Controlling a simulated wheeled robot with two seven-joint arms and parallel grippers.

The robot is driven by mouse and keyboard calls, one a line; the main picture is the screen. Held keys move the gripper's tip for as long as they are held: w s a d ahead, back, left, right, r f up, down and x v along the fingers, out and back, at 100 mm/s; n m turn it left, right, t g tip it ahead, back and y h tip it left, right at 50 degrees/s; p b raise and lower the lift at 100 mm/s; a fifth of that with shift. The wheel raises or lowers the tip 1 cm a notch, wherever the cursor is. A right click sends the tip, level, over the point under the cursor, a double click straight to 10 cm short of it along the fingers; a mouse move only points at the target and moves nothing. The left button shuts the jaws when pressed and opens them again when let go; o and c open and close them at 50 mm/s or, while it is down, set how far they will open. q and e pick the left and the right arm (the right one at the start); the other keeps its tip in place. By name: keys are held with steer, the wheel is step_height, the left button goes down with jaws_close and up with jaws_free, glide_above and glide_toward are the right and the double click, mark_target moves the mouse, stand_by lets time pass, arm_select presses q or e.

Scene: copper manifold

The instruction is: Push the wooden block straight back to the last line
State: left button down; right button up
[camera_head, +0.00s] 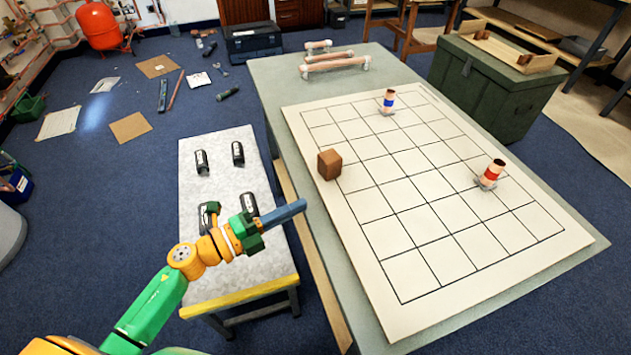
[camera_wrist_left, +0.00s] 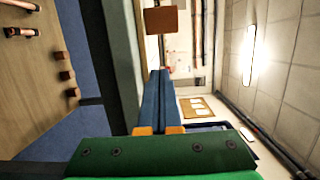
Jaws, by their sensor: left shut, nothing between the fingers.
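The brown wooden block (camera_head: 329,165) stands upright on the white gridded board (camera_head: 400,323), at the left side of the grid. It also shows in the left wrist view (camera_wrist_left: 161,20), beyond my fingertips. My left gripper (camera_head: 301,206) is shut and empty. Its blue fingers point right, near the left edge of the table. They are apart from the block, in front of it and slightly to its left. The shut fingers (camera_wrist_left: 159,76) also show in the wrist view. My right gripper is not in view.
A blue-banded cylinder (camera_head: 388,102) stands at the back of the board and a red-banded one (camera_head: 491,174) at the right. Copper pipes (camera_head: 335,64) lie on the table's back end. A low bench (camera_head: 215,165) with several black items stands left. The board's middle is clear.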

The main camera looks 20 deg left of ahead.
mark_target(316, 194)
arm_select(q)
steer(key=x, duration=0.4)
steer(key=shift+r, duration=0.2)
steer(key=w, duration=0.3)
steer(key=shift+w+f, duration=0.2)
steer(key=shift+w, duration=0.35)
steer(key=shift+w, duration=0.1)
